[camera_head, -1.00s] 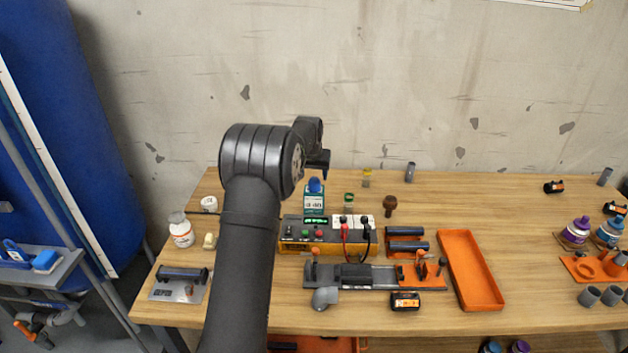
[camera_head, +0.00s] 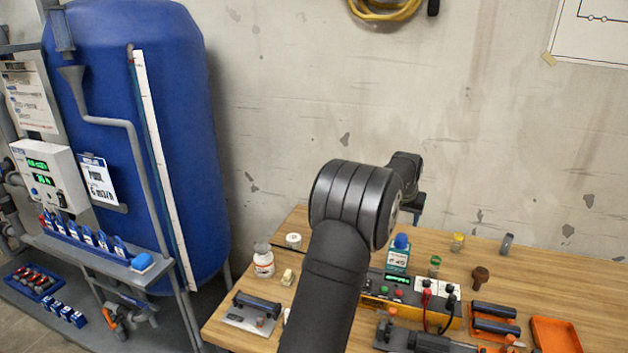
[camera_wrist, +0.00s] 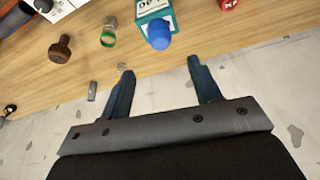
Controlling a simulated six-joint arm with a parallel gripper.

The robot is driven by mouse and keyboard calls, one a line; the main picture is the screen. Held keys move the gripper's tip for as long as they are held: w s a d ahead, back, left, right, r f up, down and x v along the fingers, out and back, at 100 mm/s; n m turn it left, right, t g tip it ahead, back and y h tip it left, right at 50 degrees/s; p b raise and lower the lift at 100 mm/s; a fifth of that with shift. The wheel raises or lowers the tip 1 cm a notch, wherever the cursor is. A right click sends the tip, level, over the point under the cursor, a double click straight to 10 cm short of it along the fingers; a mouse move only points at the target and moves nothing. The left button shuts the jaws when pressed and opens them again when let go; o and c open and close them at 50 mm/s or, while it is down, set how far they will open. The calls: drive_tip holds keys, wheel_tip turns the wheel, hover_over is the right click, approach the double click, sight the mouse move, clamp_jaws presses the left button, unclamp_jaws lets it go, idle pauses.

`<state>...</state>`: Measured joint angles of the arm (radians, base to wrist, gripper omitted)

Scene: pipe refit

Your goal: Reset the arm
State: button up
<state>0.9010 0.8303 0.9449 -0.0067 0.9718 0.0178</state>
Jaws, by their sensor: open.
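My arm (camera_head: 340,255) rises from the bottom of the head view and bends at its dark elbow in front of the wall. My gripper (camera_wrist: 165,80) shows in the wrist view with its two dark fingers apart and nothing between them. In the head view its fingers are mostly hidden behind the arm. A teal and white box (camera_wrist: 153,10) with a blue cap lies beyond the fingertips in the wrist view, apart from them. The same box stands on the bench in the head view (camera_head: 397,260).
The wooden bench (camera_head: 300,235) carries a power unit (camera_head: 410,294) with red and black leads, a white bottle (camera_head: 263,262), a brown knob (camera_head: 480,276), dark pipes (camera_head: 494,310) and an orange tray (camera_head: 556,336). A blue tank (camera_head: 150,150) and a meter box (camera_head: 48,175) stand at the left.

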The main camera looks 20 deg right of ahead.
sight(402, 234)
drive_tip(key=x, duration=1.2)
drive_tip(key=shift+s+a, duration=0.1)
wheel_tip(402, 234, up, 2)
drive_tip(key=shift+r, duration=0.55)
